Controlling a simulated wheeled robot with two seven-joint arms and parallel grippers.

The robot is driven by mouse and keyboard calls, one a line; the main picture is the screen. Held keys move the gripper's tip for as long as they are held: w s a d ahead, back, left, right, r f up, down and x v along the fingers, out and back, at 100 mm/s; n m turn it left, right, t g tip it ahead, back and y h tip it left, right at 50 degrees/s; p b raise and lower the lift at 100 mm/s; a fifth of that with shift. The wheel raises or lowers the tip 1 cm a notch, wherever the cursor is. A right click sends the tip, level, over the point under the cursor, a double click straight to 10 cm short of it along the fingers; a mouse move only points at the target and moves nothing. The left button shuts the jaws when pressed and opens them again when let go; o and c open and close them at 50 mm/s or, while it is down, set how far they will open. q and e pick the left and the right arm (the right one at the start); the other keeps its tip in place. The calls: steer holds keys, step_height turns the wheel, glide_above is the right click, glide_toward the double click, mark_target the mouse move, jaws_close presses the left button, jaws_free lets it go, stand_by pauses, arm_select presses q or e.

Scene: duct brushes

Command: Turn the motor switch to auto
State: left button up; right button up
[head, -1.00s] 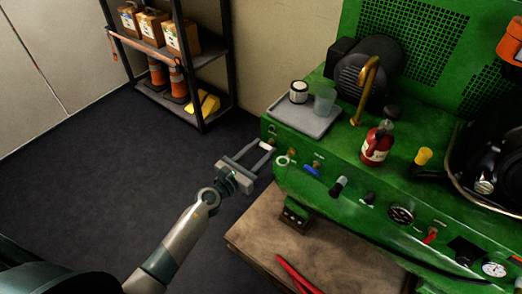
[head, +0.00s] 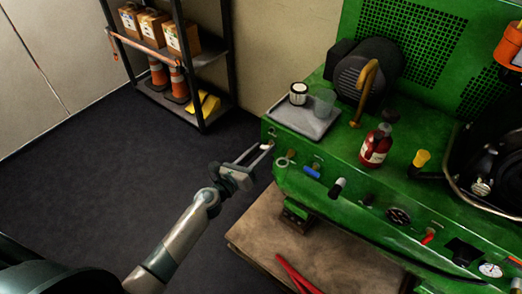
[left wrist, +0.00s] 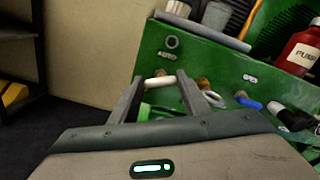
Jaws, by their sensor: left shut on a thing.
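The motor switch, a small white-tipped lever (head: 267,146) on a brass base, sits at the left end of the green machine's front panel. The exact contact and the switch's setting are hard to make out. My right gripper is not in view.
Beside the switch are a metal ring (left wrist: 213,98) and a blue lever (head: 312,172). A grey tray (head: 318,131) with a jar and cup sits above. A red bottle (head: 376,149) stands farther right. A wooden platform (head: 330,262) is below. The floor at left is clear.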

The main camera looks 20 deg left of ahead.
arm_select(q)
steer(key=n+p, duration=0.1)
steer(key=n, duration=0.4)
steer(key=shift+a+n, duration=0.15)
steer(key=shift+n, duration=0.15)
steer(key=n+p, duration=0.1)
steer(key=n, duration=0.3)
steer(key=shift+f+p, duration=0.1)
steer(key=shift+p, duration=0.2)
steer(key=shift+f+n+p, duration=0.1)
steer(key=shift+n+p, duration=0.3)
steer(key=shift+n, duration=1.2)
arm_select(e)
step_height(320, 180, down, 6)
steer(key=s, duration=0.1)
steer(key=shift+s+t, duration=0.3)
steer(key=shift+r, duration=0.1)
arm_select(q)
steer(key=o, duration=1)
steer(key=shift+o, duration=0.2)
steer(key=b+v, duration=0.1)
steer(key=v, duration=1.6)
steer(key=shift+s+b, duration=0.15)
steer(key=shift+b, duration=0.25)
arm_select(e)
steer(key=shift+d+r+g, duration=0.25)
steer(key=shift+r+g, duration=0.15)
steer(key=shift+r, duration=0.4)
